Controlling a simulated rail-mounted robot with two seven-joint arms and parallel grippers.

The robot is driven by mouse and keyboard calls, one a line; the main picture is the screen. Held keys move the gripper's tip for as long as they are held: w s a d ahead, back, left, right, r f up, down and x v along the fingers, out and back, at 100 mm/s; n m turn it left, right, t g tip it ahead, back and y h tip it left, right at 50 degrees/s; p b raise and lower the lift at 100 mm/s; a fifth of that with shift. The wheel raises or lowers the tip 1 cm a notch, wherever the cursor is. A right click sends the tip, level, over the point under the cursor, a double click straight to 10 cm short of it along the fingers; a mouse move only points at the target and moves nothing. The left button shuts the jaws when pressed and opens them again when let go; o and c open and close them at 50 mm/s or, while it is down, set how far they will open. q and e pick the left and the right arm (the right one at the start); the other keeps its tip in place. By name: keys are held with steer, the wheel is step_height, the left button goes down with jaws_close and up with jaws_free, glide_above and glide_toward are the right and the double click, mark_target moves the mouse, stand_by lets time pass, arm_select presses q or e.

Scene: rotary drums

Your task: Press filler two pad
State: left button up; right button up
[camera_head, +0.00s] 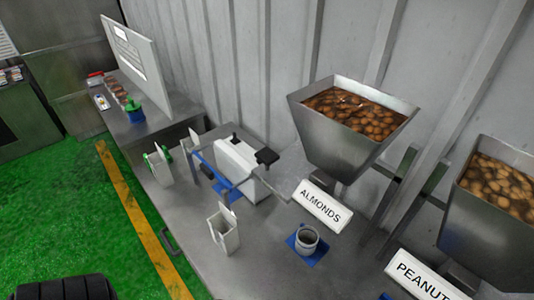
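An almond hopper (352,132) full of brown nuts stands at the wall, with an "ALMONDS" sign (323,204) below it. A second hopper (488,233) at the right edge has a partly cut-off "PEANUT" sign (422,278). A grey metal cup (306,238) stands on a blue pad (312,258) below the almond sign. No label "filler two" is readable, so I cannot tell which pad it names. A small blue patch (384,297) shows at the bottom edge under the peanut sign. Neither gripper is in view.
The grey counter (268,283) holds an open white carton (224,231), a white machine (239,167) with a blue bar, and other cartons (158,166). A white board (134,62) stands farther back. A dark ribbed object (64,289) cuts into the bottom left.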

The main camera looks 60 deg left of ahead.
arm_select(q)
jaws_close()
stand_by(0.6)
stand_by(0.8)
